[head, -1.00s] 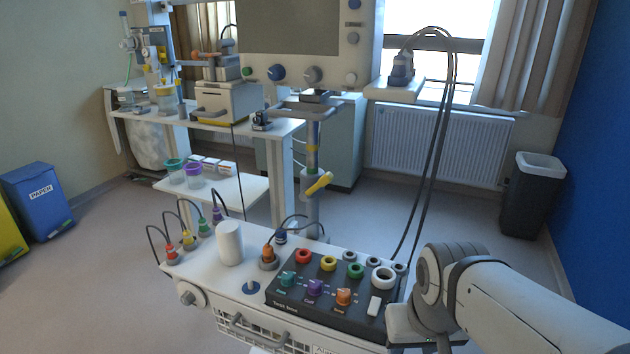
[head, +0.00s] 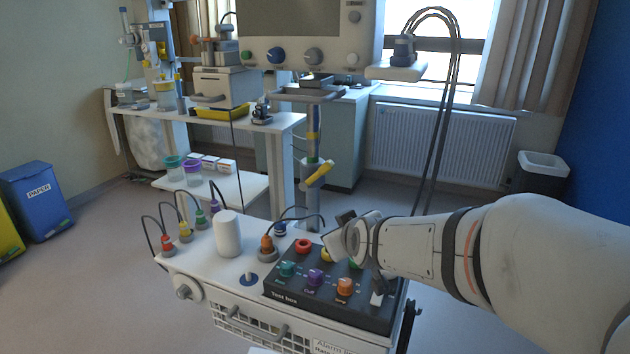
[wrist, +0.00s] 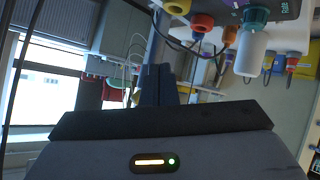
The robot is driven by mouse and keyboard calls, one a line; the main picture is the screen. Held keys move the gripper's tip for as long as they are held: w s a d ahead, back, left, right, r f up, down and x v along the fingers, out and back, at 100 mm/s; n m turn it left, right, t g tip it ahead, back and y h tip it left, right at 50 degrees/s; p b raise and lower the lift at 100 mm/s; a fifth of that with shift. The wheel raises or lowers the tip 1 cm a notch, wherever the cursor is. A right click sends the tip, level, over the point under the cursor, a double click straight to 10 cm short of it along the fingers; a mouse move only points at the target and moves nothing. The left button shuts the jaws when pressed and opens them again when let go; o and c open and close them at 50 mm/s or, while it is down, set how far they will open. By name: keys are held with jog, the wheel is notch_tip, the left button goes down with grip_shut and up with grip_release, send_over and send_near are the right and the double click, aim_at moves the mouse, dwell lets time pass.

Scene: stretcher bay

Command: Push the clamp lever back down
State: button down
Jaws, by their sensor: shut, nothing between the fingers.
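The clamp lever (head: 319,174) is the yellow handle on the clamp around the upright pole (head: 313,140). It slants up to the right from the grey clamp body in the head view. My gripper (head: 343,219) is over the back of the test box, in front of and below the lever in the picture, with a visible gap between. Its fingertips are hard to make out there. In the wrist view my gripper (wrist: 158,85) shows dark fingers together with nothing between them. I cannot make out the lever in the wrist view.
A black test box (head: 310,292) with coloured knobs and sockets lies under my arm on a white trolley top. A white cylinder (head: 227,234) and plugs with cables stand to its left. A monitor (head: 310,30) hangs above the pole; looped hoses (head: 447,120) hang at right.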

aim_at(316, 176)
jog(key=w+a+r+n+t+h+b, duration=0.1)
jog(key=w+a+r+n+t+b, duration=0.2)
jog(key=w+a+t, duration=0.6)
jog(key=shift+w+a+n+t+h+b, duration=0.15)
jog(key=shift+w+n+t+h+b, duration=0.5)
jog(key=shift+b, duration=0.65)
jog(key=shift+y, duration=0.25)
jog(key=w+d+p, duration=0.1)
jog(key=w+d, duration=0.1)
jog(key=w, duration=0.7)
jog(key=shift+d+r, duration=0.35)
jog(key=shift+d, duration=0.05)
